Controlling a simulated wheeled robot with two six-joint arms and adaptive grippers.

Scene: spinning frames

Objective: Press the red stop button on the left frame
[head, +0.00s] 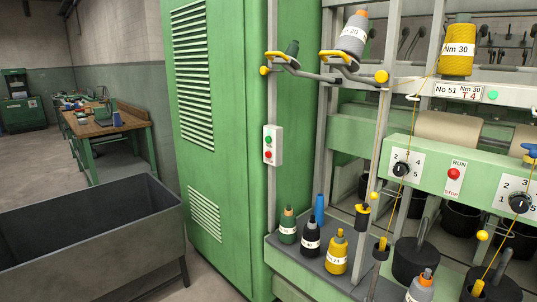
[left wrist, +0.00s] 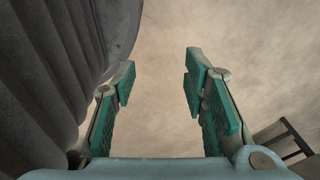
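In the head view a small white switch box (head: 273,145) is fixed to a grey post beside the tall green cabinet. It carries a green button (head: 268,140) above a red button (head: 268,155). Farther right, a green rail holds a white RUN/STOP plate (head: 455,185) with another red button (head: 454,173), between two black dials. Neither gripper shows in the head view. In the left wrist view my left gripper (left wrist: 160,68) is open, its two teal-padded fingers apart with nothing between them. My right gripper is not in view.
A ledge (head: 300,262) with several yarn cones stands below the switch box. Metal arms with cones (head: 352,38) stick out above it. A grey bin (head: 90,235) stands at the left, and a workbench (head: 108,122) behind it. Floor shows between bin and cabinet.

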